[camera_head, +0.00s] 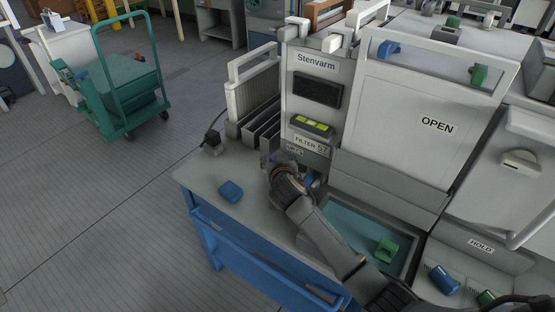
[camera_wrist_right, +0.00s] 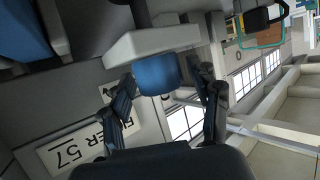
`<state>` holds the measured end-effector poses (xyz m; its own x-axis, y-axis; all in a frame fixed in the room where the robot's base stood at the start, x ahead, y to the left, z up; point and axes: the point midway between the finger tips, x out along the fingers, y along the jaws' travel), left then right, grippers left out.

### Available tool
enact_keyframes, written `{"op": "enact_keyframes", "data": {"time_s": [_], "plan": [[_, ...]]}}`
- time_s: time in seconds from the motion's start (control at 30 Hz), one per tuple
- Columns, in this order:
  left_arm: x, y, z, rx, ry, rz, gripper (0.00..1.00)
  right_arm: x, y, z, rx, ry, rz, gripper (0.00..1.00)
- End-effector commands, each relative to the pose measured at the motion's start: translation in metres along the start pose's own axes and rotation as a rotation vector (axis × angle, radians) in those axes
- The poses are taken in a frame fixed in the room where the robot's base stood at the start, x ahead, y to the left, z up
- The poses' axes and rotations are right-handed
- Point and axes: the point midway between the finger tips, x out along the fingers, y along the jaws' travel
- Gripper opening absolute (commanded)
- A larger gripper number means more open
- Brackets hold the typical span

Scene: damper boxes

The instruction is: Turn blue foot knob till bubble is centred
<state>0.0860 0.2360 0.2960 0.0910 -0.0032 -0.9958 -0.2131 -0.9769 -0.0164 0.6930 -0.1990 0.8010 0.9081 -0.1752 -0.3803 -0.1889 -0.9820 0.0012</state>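The blue foot knob (camera_wrist_right: 157,74) shows in the right wrist view under a pale block, between the fingers of my right gripper (camera_wrist_right: 165,84). The fingers stand apart on both sides of it; a gap shows at the right finger, and contact on the left is unclear. In the head view my right gripper (camera_head: 285,170) is at the lower left corner of the Stenvarm unit (camera_head: 318,65) and mostly hides the knob (camera_head: 310,180). The yellow-green bubble level (camera_head: 311,126) sits above the FILTER 57 label (camera_head: 311,146); its bubble is too small to place. My left gripper is not in view.
A loose blue block (camera_head: 230,190) lies on the grey bench top (camera_head: 205,170). A green block (camera_head: 386,250) lies in the recessed tray right of my arm. The panel marked OPEN (camera_head: 430,90) stands at right. A green trolley (camera_head: 125,80) stands on the clear floor at left.

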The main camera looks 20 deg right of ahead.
Motion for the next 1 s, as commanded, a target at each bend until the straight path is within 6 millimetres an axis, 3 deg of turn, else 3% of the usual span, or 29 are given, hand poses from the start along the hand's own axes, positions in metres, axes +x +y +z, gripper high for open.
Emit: {"op": "enact_keyframes", "data": {"time_s": [0.27,0.43,0.8,1.0], "plan": [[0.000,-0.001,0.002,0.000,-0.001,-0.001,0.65,-0.001,-0.001,0.001,0.000,-0.002,-0.001,0.65],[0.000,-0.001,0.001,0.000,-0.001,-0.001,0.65,-0.012,-0.001,0.002,0.001,-0.001,-0.003,0.65],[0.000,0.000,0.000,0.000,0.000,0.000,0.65,-0.082,-0.001,0.002,0.002,-0.001,-0.003,0.65],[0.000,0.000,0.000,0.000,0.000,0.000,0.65,-0.111,-0.001,0.001,0.002,-0.002,-0.002,0.65]]}}
